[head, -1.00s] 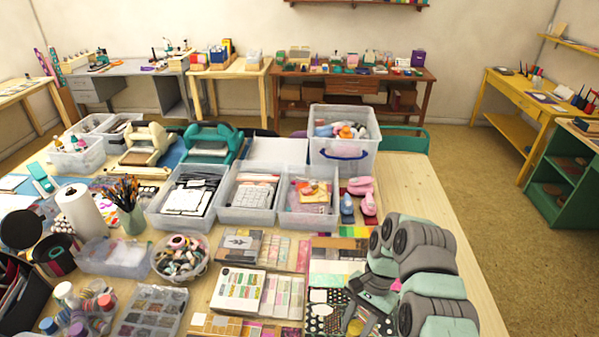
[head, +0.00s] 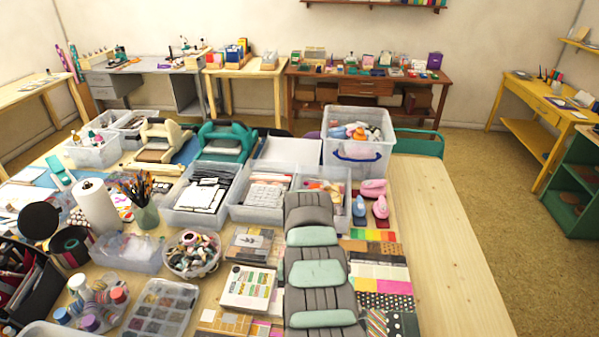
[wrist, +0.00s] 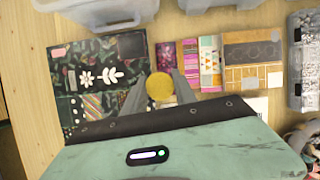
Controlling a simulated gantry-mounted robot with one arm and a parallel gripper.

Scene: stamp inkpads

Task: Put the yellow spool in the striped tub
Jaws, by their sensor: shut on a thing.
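The yellow spool (wrist: 160,89) shows as a round yellow disc in the wrist view, between the two fingertips of my gripper (wrist: 160,92). My gripper is shut on it, above patterned paper pads. In the head view my arm covers the gripper and spool. A dark round tub with reddish and green bands (head: 72,252) stands at the left of the table. I cannot tell for sure whether it is the striped tub.
A round clear tub of ribbon rolls (head: 192,255), a compartment box (head: 160,312) and a paper towel roll (head: 97,208) stand left of my arm. Clear bins (head: 200,196) stand behind. The table's right side (head: 435,230) is bare.

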